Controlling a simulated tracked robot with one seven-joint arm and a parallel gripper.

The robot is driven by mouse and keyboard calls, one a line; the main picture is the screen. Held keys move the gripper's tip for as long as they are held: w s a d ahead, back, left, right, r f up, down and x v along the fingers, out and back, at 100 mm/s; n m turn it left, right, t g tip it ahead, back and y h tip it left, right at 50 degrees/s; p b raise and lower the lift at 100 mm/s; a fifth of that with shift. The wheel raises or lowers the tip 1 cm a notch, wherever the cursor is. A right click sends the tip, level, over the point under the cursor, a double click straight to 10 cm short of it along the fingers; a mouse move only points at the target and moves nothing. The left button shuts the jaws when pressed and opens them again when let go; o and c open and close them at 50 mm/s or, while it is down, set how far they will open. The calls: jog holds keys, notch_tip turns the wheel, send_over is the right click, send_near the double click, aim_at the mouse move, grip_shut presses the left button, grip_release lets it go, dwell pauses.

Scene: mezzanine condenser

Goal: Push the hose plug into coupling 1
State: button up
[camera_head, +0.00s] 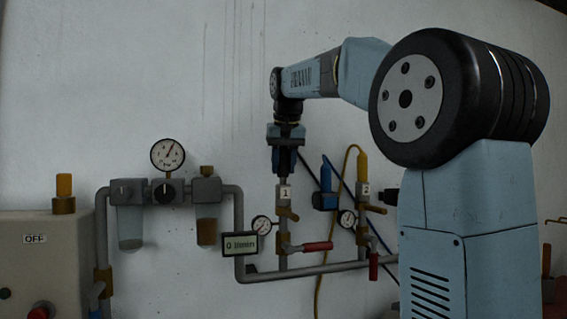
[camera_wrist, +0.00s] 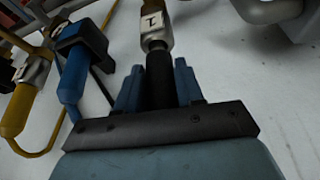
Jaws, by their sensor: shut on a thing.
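Coupling 1 (camera_head: 284,195), a grey fitting with a "1" label, stands upright on the pipework in the head view. It also shows at the top of the wrist view (camera_wrist: 155,20). My gripper (camera_head: 285,170) points down just above it. In the wrist view my blue fingers (camera_wrist: 158,85) are shut on the black hose plug (camera_wrist: 160,78). The plug is in line with the coupling and its front end meets the coupling's mouth. I cannot tell how deep it sits. In the head view the plug is mostly hidden by the fingers.
A blue plug (camera_wrist: 75,72) sits in a dark blue holder (camera_head: 325,201) right of coupling 1. A yellow plug (camera_head: 362,168) is at coupling 2 (camera_head: 363,192). A display (camera_head: 240,244) reads 0 l/min. A red valve handle (camera_head: 317,246) lies level below. Gauges stand close by.

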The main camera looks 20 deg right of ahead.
jog(key=shift+f, duration=0.75)
jog(key=o, duration=1.2)
jog(key=v, duration=1.3)
jog(key=shift+r, duration=0.3)
jog(key=s+f, duration=0.8)
jog(key=f, duration=0.4)
jog(key=s+f+n, duration=0.1)
jog(key=s+f, duration=0.7)
jog(key=f, duration=0.5)
jog(key=s+f+t, duration=0.1)
jog(key=s+f, duration=0.8)
jog(key=f, duration=0.4)
jog(key=shift+d+f+y, duration=0.15)
jog(key=shift+d+y, duration=0.15)
jog(key=shift+d, duration=0.1)
